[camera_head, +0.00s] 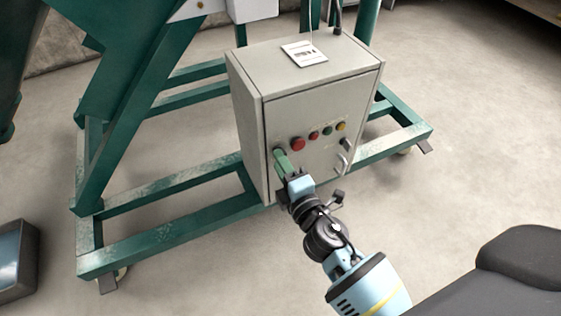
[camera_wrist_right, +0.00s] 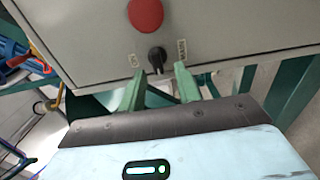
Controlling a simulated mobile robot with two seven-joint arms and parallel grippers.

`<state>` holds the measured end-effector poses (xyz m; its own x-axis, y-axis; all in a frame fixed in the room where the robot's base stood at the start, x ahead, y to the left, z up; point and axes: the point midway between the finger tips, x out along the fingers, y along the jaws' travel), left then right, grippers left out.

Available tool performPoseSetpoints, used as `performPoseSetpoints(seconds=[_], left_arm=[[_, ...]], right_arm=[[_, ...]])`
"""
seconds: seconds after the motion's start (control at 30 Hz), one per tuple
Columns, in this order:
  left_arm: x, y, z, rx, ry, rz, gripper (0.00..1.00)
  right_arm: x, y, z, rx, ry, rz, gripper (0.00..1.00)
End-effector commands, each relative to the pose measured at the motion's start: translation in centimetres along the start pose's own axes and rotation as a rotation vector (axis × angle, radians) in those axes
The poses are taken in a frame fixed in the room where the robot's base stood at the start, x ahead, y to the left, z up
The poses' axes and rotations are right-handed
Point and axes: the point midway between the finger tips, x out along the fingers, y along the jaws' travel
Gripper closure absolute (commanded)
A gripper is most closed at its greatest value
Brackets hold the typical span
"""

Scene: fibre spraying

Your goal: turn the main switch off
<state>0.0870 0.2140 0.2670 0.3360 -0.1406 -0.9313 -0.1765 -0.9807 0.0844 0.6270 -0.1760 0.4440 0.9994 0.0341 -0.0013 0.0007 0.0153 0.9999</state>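The main switch is a black rotary knob (camera_wrist_right: 156,57) on the front of a grey control box (camera_head: 246,120). It sits below a large red button (camera_wrist_right: 146,14), with small labels on both sides. In the right wrist view the knob stands roughly upright. My right gripper (camera_wrist_right: 159,72) is open, its two green fingers apart, one on each side of the knob's lower end. I cannot tell whether they touch it. In the head view the right gripper (camera_head: 280,156) is at the box's lower left front and hides the knob. My left gripper is not in view.
The box front also carries a red button (camera_head: 298,144), smaller coloured buttons, another black knob (camera_head: 346,145) and a metal handle (camera_head: 342,163). A green wheeled frame (camera_head: 160,238) surrounds the box. A paper label (camera_head: 304,54) lies on top.

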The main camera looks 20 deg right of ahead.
Motion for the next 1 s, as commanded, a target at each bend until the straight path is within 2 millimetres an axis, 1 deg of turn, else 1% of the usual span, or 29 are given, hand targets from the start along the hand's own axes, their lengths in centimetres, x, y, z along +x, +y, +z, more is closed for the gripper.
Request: performPoseSetpoints(seconds=[0.3,0.5,0.67,1.0], left_arm=[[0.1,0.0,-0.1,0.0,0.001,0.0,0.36],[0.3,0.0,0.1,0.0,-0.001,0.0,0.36],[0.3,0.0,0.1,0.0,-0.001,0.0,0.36],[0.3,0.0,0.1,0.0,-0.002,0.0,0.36]], right_arm=[[-4.7,-0.1,0.0,0.001,-0.001,-0.002,0.67],[-6.5,0.0,0.0,0.0,-0.001,0.0,0.67],[-7.0,0.1,0.0,0.0,0.0,0.001,0.67],[-7.0,0.1,0.0,-0.001,-0.001,0.001,0.67]])
